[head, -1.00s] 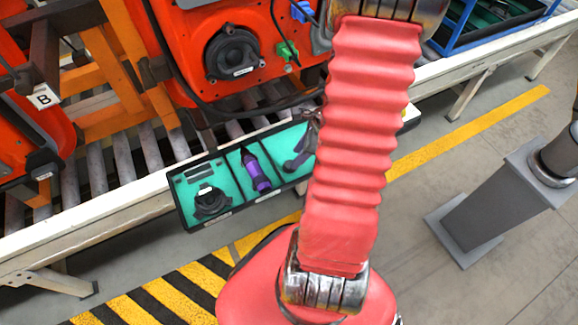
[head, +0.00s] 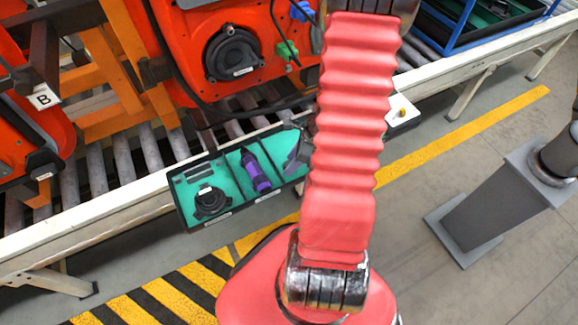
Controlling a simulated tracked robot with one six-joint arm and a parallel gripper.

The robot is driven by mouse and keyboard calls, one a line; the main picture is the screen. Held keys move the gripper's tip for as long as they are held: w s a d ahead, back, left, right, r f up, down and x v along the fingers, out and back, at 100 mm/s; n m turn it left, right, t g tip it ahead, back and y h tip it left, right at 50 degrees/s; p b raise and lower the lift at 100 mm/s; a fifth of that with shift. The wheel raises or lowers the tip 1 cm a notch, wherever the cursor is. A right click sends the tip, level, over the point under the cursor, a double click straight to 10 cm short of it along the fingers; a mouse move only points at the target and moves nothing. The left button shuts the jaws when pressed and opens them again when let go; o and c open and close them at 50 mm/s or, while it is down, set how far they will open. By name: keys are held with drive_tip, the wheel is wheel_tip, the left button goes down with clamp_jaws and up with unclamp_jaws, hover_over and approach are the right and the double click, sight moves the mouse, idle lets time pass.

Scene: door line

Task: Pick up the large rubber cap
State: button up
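A black round ribbed part (head: 210,202), which looks like a rubber cap, lies in the left compartment of a black tray with teal lining (head: 190,222). A larger-looking black round cap (head: 232,54) sits on the orange door panel above. I cannot tell from the picture which one is the large rubber cap.
A purple and black tool (head: 256,172) lies in the middle compartment. The tray hangs along the front of a white-edged roller conveyor (head: 110,218). Cables and a green connector (head: 287,50) are on the door. A grey post (head: 490,195) stands at right.

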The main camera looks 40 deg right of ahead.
drive_tip(key=shift+c, duration=0.2)
drive_tip(key=c, duration=0.8)
drive_tip(key=shift+r, duration=0.2)
drive_tip(key=shift+c, duration=0.2)
wheel_tip(320, 180, up, 10)
drive_tip(key=shift+f, duration=0.15)
idle(0.7)
